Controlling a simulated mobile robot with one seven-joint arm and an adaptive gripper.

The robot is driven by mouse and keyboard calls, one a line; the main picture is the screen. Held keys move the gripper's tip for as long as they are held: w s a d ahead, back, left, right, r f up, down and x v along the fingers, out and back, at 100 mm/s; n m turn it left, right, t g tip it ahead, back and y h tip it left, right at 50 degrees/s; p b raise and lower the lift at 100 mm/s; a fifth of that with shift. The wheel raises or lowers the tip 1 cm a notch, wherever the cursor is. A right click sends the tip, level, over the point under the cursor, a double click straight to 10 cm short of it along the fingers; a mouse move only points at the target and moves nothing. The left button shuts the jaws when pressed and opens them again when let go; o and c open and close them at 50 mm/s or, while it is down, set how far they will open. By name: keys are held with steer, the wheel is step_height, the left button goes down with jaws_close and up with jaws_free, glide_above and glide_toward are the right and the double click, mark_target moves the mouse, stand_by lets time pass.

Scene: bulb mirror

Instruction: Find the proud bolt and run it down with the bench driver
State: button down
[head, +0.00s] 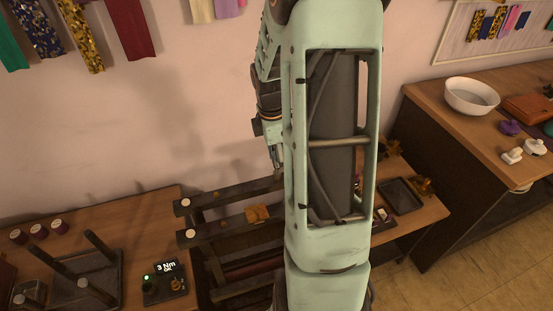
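A small dark box with a lit display (165,283) reading "3 Nm OK" and a green light sits on the left bench. The driver tool itself cannot be made out. A frame of dark bars (215,228) stands in the middle, with pale round ends on two bars and an orange-brown piece (257,214) on it. No single raised bolt can be told apart. My gripper (277,160) hangs at the left edge of my arm, above the far side of the frame. Its fingers are small and partly hidden, and my pale green arm covers much of the centre.
On the left bench (130,215) are several dark red spools (38,231) and a dark stand with upright pegs (85,278). A dark tray (400,195) lies right of my arm. The right counter (430,105) holds a white bowl (471,96). Ribbons hang on the wall.

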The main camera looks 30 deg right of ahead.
steer(key=shift+r, duration=0.4)
steer(key=shift+r+p, duration=2.1)
steer(key=shift+r, duration=0.05)
